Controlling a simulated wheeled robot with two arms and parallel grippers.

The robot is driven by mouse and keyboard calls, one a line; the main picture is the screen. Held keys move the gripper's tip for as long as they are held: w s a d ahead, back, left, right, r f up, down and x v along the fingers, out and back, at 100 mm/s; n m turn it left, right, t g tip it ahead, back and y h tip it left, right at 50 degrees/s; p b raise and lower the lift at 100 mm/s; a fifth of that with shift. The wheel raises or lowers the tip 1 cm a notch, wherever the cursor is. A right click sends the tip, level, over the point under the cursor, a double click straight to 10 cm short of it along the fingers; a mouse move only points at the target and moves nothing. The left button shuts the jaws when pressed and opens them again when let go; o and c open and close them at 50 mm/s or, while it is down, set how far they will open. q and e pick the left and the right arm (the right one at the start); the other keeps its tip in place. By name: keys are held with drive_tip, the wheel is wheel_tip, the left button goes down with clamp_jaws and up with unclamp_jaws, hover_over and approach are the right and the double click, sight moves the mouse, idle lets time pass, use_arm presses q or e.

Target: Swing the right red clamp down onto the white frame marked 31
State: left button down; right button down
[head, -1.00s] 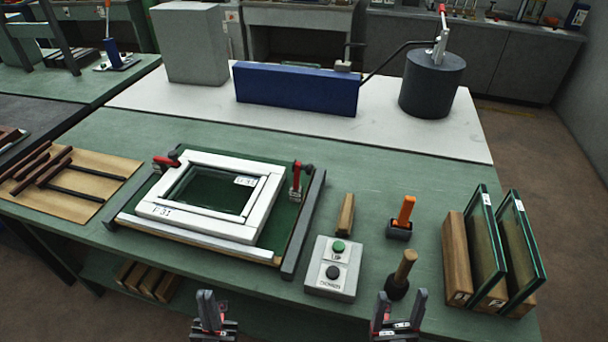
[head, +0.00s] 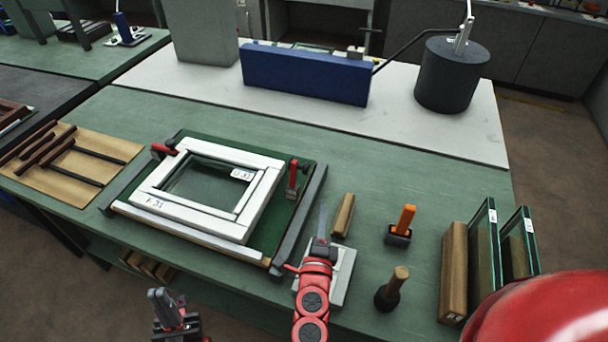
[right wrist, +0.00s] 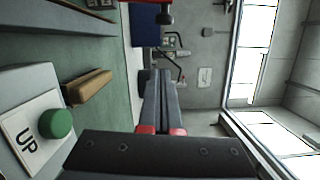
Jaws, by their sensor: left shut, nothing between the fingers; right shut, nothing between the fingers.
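The white frame (head: 160,208) marked 31 lies flat on the green board at the middle left of the table. The right red clamp (head: 292,180) stands upright beside the frame's right side, its arm off the frame. The left red clamp (head: 165,150) is at the frame's back left corner. My right gripper (head: 322,225) is shut and empty, above the button box, in front and to the right of the right clamp. Its closed fingers show in the right wrist view (right wrist: 160,95). My left gripper (head: 165,305) is shut and empty in front of the table's edge.
The button box (right wrist: 30,118) with a green UP button is under my right gripper, partly hidden by my arm. A dark rail (head: 300,220) borders the board's right side.

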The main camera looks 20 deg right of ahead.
drive_tip(key=w+p, duration=0.4)
drive_tip(key=w, duration=0.7)
drive_tip(key=shift+d+r+p, duration=0.3)
drive_tip(key=shift+r+p, duration=0.05)
drive_tip(key=shift+r, duration=0.05)
drive_tip(key=shift+w, duration=0.1)
